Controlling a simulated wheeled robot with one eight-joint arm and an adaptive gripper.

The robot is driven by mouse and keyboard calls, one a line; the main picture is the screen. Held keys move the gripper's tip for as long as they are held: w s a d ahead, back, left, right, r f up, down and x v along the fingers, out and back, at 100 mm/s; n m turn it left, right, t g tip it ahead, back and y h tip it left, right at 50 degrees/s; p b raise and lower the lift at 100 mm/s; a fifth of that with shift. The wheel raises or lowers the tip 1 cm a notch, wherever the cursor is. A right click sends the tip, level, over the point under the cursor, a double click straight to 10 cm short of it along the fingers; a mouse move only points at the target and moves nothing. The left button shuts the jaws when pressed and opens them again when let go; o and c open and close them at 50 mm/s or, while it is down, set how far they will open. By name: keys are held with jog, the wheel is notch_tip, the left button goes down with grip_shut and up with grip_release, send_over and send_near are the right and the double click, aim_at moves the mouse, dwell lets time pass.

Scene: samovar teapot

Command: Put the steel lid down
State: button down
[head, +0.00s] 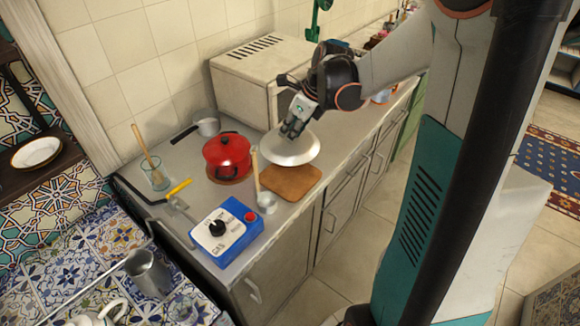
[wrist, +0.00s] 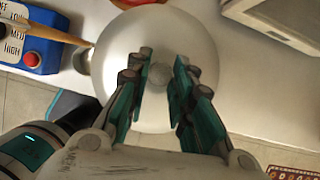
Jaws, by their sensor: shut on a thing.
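The steel lid (head: 298,155) is a round, shiny, shallow dome over the counter, just behind the brown wooden board (head: 290,182). It looks about level, and I cannot tell for sure whether it hangs above the counter or touches it. My gripper (head: 290,132) points down at the lid's centre and is shut on its knob. In the wrist view the lid (wrist: 155,32) fills the middle, and the fingers of my gripper (wrist: 160,78) stand on both sides of the round knob (wrist: 160,75). The lid's underside is hidden.
A red pot (head: 227,150) stands left of the lid. A ladle (head: 265,200) with a wooden handle is beside the board. A blue control box (head: 226,232) sits at the counter's front. A beige oven-like box (head: 255,82) stands behind. Bare counter (head: 340,140) shows right of the lid.

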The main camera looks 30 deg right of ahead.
aim_at(304, 145)
notch_tip(304, 145, down, 12)
jog(key=b, duration=0.4)
jog(key=shift+f, duration=0.25)
jog(key=shift+r, duration=0.1)
jog(key=c, duration=1.4)
grip_release()
jog(key=p+v, duration=0.4)
jog(key=v, duration=0.8)
jog(key=shift+d, duration=0.1)
